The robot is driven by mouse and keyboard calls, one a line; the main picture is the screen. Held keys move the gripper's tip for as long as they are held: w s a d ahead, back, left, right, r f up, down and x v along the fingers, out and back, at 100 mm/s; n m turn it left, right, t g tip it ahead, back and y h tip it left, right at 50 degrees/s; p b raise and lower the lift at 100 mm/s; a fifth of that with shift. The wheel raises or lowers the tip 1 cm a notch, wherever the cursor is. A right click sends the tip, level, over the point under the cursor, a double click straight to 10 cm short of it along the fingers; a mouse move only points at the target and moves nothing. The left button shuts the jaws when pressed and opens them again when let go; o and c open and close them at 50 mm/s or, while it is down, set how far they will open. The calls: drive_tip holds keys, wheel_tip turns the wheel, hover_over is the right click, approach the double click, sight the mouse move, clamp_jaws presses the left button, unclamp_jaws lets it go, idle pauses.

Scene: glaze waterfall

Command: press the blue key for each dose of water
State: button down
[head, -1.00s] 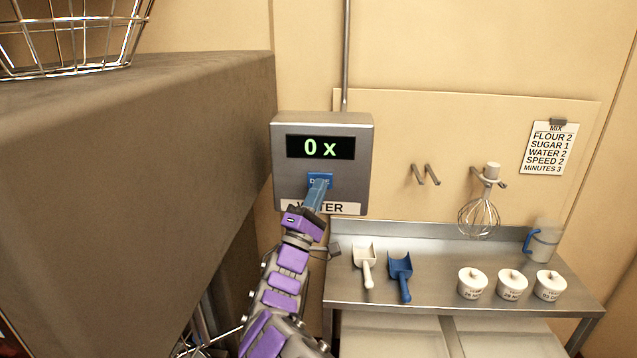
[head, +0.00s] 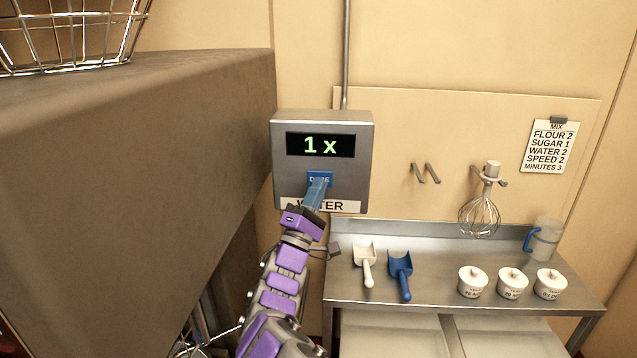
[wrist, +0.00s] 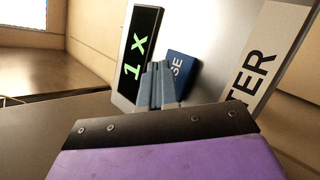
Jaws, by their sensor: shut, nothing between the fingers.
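The grey water box (head: 284,170) hangs on the wall, with a display (head: 320,145) reading "1 x" in green. Below the display is the blue key (head: 320,176), partly hidden by my fingers, and below that a label (head: 346,207) partly covered, ending in "TER". My gripper (head: 319,184) is shut and empty, its fingertips at the lower part of the blue key. In the wrist view the fingertips overlap the blue key (wrist: 180,68); I cannot tell whether they touch it. The mix card (head: 550,146) reads flour 2, sugar 1, water 2, speed 2, minutes 3.
A large grey block (head: 130,170) with a wire basket (head: 75,40) fills the left. Right of my arm, a steel bench (head: 440,285) carries a white scoop (head: 365,258), a blue scoop (head: 400,270), several white pots and a jug (head: 546,240). A whisk (head: 480,213) hangs above.

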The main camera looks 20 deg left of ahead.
drive_tip(key=shift+s, duration=0.35)
drive_tip(key=s+b, duration=0.1)
drive_tip(key=s, duration=0.1)
drive_tip(key=s+d+b, duration=0.1)
drive_tip(key=s, duration=0.1)
drive_tip(key=shift+s+d+b, duration=0.15)
drive_tip(key=shift+s+b, duration=0.25)
drive_tip(key=shift+h, duration=0.3)
idle(4.1)
